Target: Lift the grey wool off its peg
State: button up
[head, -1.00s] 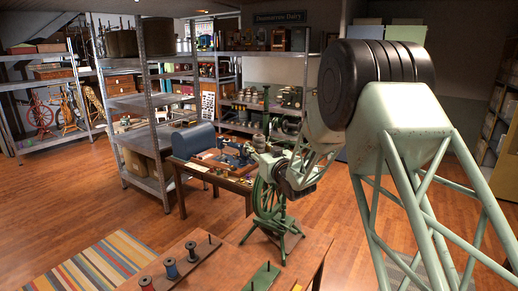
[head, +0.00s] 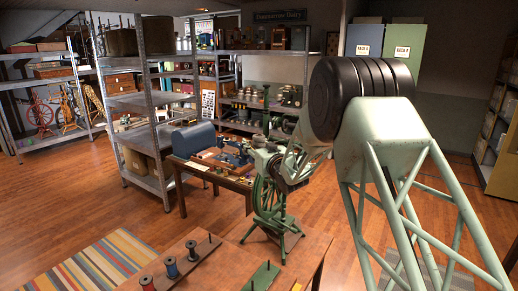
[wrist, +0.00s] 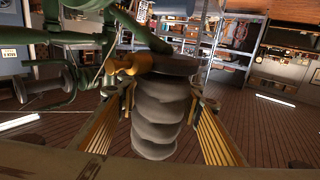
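The grey wool (wrist: 158,115) is a bulging, ringed bundle in the middle of the wrist view, beside the green spinning wheel's frame. A brown wooden piece (wrist: 125,66) lies across its upper end in the picture. My gripper (wrist: 166,98) has its two yellow-ribbed fingers on either side of the wool. The fingertips lie close to the wool's sides; whether they press on it I cannot tell. In the head view the green spinning wheel (head: 268,208) stands on the brown table, with my arm's end at its top. I cannot make out the wool or its peg there.
The brown table (head: 225,270) holds a wooden rack of spools (head: 175,262) and a green base with a pin (head: 262,277). Behind stand a desk with a blue sewing machine (head: 235,153) and a blue case (head: 194,139). A metal shelf (head: 150,104) stands to the left.

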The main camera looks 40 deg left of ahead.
jog(key=shift+c, duration=0.3)
jog(key=c, duration=0.7)
notch_tip(320, 180, up, 10)
dwell(0.6)
jog(key=shift+b, duration=0.55)
dwell(0.7)
